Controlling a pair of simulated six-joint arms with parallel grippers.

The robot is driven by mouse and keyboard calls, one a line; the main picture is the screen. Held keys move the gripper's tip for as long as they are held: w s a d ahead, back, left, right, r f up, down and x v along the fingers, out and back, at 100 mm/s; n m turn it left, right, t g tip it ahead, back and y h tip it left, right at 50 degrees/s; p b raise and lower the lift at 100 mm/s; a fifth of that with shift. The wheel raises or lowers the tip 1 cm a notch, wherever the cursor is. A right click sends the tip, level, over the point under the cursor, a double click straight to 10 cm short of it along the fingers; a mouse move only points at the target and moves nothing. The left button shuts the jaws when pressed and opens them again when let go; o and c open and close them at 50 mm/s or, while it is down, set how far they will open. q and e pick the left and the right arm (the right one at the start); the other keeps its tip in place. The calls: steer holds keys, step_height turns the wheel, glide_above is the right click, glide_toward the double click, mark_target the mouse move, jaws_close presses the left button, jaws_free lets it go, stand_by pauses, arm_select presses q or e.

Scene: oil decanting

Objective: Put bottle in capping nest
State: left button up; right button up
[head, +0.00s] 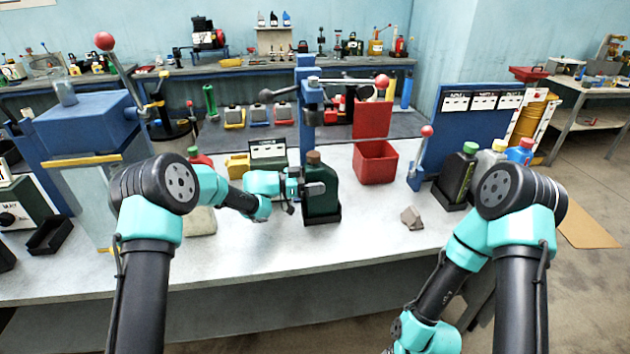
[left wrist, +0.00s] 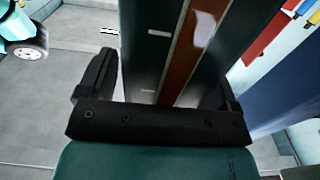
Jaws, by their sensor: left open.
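A dark green bottle (head: 321,192) with a brown cap stands upright on the bench, its foot in a low black nest (head: 323,219) in front of the blue press column. My left gripper (head: 300,189) is at the bottle's left side, at mid-height. In the left wrist view the bottle (left wrist: 142,60), with a brown vertical stripe, stands between the two spread black fingers. The fingers are open; whether they touch the bottle is unclear. My right arm hangs at the lower right, and its gripper is out of the frame.
A blue press (head: 307,110) with a red-knobbed lever stands behind the bottle. A red bin (head: 375,163) is behind to the right, and a grey stone-like lump (head: 411,218) lies on the bench. Several capped bottles stand in a rack at right. The front of the bench is clear.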

arm_select(q)
steer(key=s+a, duration=0.1)
steer(key=a, duration=0.6)
steer(key=shift+s+a, duration=0.15)
steer(key=shift+a, duration=0.05)
steer(key=shift+r, duration=0.1)
